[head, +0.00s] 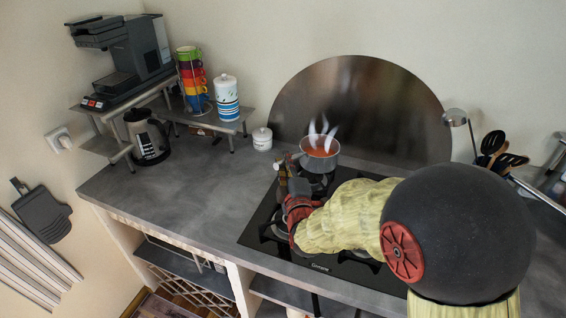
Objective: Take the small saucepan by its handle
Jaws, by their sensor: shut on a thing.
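The small saucepan (334,163) stands on the back part of the black gas hob (262,222). It is grey metal, holds something orange-red, and white steam rises from it. Its handle points left and toward the front, to where my gripper (288,177) is. My gripper is shut on the handle, left of the pan. The dark fingers and red wrist hide much of the handle and the exact grip. My arm comes in from the right and covers the right part of the hob.
A small white lidded jar (262,139) stands left of the pan. A round metal splashback (360,105) rises behind the hob. Dark utensils (495,150) stand at right. A shelf with coffee machine (125,55), stacked cups and canister is at left, above a kettle (147,138). The left counter is clear.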

